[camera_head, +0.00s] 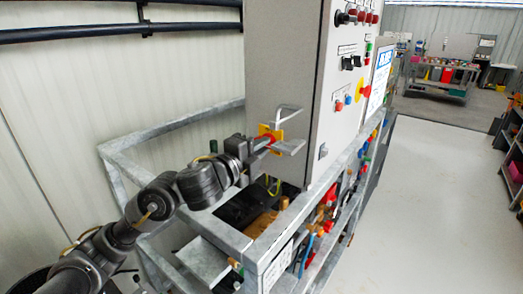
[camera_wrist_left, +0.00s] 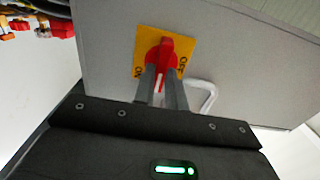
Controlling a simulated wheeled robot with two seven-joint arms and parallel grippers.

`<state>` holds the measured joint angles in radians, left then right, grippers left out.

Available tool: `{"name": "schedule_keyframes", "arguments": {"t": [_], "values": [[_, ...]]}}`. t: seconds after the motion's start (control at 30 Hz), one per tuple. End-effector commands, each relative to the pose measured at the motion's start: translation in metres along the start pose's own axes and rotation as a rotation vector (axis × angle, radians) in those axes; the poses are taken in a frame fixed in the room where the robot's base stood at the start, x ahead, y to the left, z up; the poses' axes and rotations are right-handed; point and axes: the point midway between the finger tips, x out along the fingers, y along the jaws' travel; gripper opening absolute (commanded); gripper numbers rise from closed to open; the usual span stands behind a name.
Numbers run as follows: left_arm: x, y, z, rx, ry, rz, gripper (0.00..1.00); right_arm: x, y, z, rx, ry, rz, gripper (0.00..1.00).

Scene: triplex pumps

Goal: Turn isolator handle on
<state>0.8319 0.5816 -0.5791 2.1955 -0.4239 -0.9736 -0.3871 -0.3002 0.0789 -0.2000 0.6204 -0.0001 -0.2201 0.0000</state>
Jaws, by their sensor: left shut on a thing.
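The isolator handle is a red knob on a yellow plate (camera_head: 278,131), on the side of the grey control cabinet (camera_head: 283,70). In the left wrist view the red handle (camera_wrist_left: 163,50) stands in front of the yellow plate (camera_wrist_left: 146,38), with "ON" on the plate's left and "OFF" on its right. My left gripper (camera_head: 268,139) is at the handle. In the left wrist view its two fingers (camera_wrist_left: 161,75) are shut on the handle's lower part, which they partly hide. The handle points nearly straight down in that view, between the two words. My right gripper is out of view.
A pale metal bracket (camera_wrist_left: 206,95) sticks out of the cabinet beside the plate. A galvanised frame (camera_head: 170,130) surrounds the pump gear below. The cabinet's front has several buttons and switches (camera_head: 352,62). Open floor (camera_head: 430,190) lies to the right.

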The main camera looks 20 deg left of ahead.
Motion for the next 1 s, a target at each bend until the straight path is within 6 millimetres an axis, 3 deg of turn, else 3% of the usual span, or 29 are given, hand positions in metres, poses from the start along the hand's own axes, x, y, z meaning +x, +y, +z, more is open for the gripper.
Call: {"name": "schedule_keyframes", "arguments": {"t": [0.5,0.53,0.67,1.0], "values": [[0.0000,0.0008,0.0000,0.020,0.000,0.002,0.00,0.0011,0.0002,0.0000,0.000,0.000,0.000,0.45],[0.0000,0.0008,0.0000,0.020,0.000,0.002,0.15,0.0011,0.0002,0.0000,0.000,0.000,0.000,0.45],[0.0000,0.0007,0.0000,0.019,0.000,0.001,0.32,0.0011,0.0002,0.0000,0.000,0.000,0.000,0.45],[-0.0019,0.0001,0.0001,0.018,0.000,0.001,0.35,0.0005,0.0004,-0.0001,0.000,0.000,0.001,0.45]]}}
